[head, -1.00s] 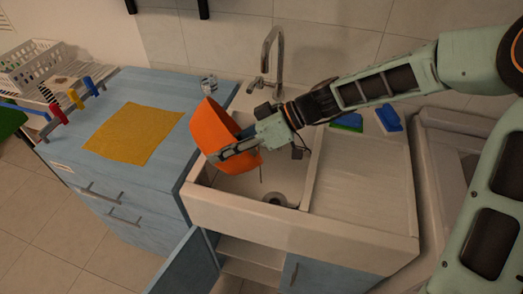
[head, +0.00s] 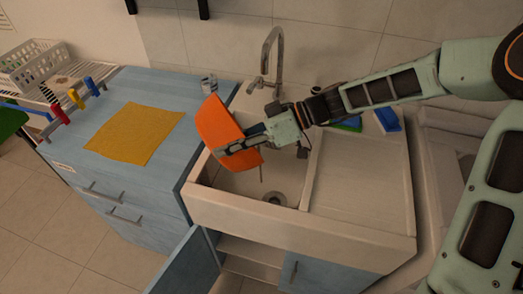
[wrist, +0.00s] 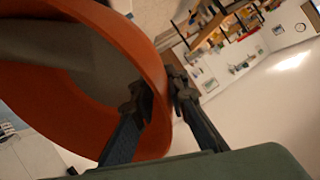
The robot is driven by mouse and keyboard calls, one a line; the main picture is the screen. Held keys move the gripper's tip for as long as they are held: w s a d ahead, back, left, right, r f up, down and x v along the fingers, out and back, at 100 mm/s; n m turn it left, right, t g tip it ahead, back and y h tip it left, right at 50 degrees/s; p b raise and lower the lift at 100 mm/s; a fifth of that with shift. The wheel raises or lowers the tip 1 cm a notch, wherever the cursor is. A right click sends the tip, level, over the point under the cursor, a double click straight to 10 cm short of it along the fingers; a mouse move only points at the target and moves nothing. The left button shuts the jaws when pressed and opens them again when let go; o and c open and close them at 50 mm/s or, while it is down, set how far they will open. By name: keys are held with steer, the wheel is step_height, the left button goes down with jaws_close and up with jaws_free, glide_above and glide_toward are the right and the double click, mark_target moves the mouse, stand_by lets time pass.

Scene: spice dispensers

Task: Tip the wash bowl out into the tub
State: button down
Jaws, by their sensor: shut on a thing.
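The orange wash bowl (head: 222,124) is held over the left part of the white sink tub (head: 240,208), tipped steeply onto its side. It also shows large in the wrist view (wrist: 152,62), with a grey surface inside that may be water. My gripper (head: 222,150) is shut on the bowl's rim, one finger inside and one outside, as the wrist view shows (wrist: 162,92). A thin dark line hangs below the bowl's lower edge over the basin; I cannot tell whether it is liquid. The drain (head: 274,198) is visible at the bottom.
The tap (head: 267,60) stands behind the tub. A blue counter (head: 160,92) with a yellow cloth (head: 135,133) and a glass (head: 209,84) is at left. The ribbed drainboard (head: 358,185) at right is clear in front, with a blue object (head: 388,119) at its back.

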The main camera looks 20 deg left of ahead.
mark_target(240, 136)
steer(key=shift+w+d+r+g+y+p, duration=0.3)
steer(key=shift+w+r+p, duration=0.1)
steer(key=shift+r, duration=0.1)
stand_by(0.6)
steer(key=shift+w+d+r+y+b, duration=0.2)
steer(key=shift+w+d+y+b, duration=0.1)
steer(key=shift+w+d, duration=0.15)
steer(key=shift+w+d+r, duration=0.15)
steer(key=shift+w+d, duration=0.05)
steer(key=shift+w, duration=0.15)
steer(key=shift+w+d+r+g, duration=0.15)
steer(key=shift+w+d+g, duration=0.05)
steer(key=shift+g, duration=0.1)
steer(key=shift+w+d+r+m+y+b, duration=0.1)
steer(key=shift+w+d+m+y+b, duration=0.1)
steer(key=shift+w+m+y+b, duration=0.15)
steer(key=shift+w+d+r+g+y+b, duration=0.2)
steer(key=shift+w+d+g+y+b, duration=0.1)
steer(key=shift+g, duration=0.1)
